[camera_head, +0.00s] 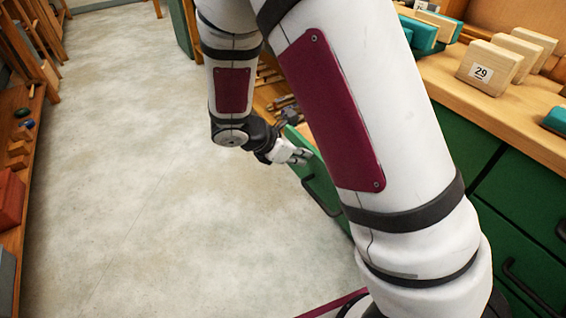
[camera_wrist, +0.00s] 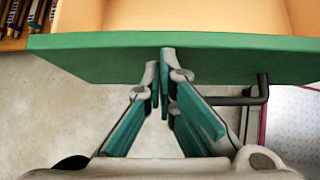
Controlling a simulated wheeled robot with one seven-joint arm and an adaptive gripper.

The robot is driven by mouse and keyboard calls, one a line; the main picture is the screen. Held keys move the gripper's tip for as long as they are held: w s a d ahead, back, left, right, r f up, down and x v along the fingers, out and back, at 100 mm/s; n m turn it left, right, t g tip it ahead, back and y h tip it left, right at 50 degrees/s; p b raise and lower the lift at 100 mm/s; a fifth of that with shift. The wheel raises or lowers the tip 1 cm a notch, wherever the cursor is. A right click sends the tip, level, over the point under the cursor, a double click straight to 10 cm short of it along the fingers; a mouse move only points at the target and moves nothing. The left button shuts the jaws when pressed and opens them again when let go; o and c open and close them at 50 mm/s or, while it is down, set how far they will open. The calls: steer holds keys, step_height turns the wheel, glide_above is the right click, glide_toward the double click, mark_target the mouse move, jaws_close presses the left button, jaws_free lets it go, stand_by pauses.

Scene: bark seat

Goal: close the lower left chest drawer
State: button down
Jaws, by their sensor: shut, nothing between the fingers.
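The green drawer front (camera_head: 317,180) stands out from the chest in the head view, partly hidden behind my arm. In the wrist view the drawer front (camera_wrist: 90,60) runs across the top, with the drawer's open wooden inside (camera_wrist: 200,14) behind it. The drawer's dark handle (camera_wrist: 255,92) is to the right of my fingers. My gripper (camera_wrist: 163,60) is shut and empty, its tips at the outer face of the drawer front. I cannot tell whether they touch it. In the head view my gripper (camera_head: 301,156) is beside the drawer front's far end.
The green chest (camera_head: 525,200) has other drawers with dark handles at right. Its wooden top (camera_head: 520,105) holds wooden blocks (camera_head: 483,72), one marked 29. Pale floor (camera_head: 130,170) is clear at left, with a wooden shelf (camera_head: 35,130) at the far left.

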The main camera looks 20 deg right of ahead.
steer(key=w+d, duration=0.2)
steer(key=d, duration=0.9)
steer(key=w+d, duration=0.2)
steer(key=d, duration=1)
steer(key=shift+w, duration=0.25)
steer(key=shift+d, duration=0.1)
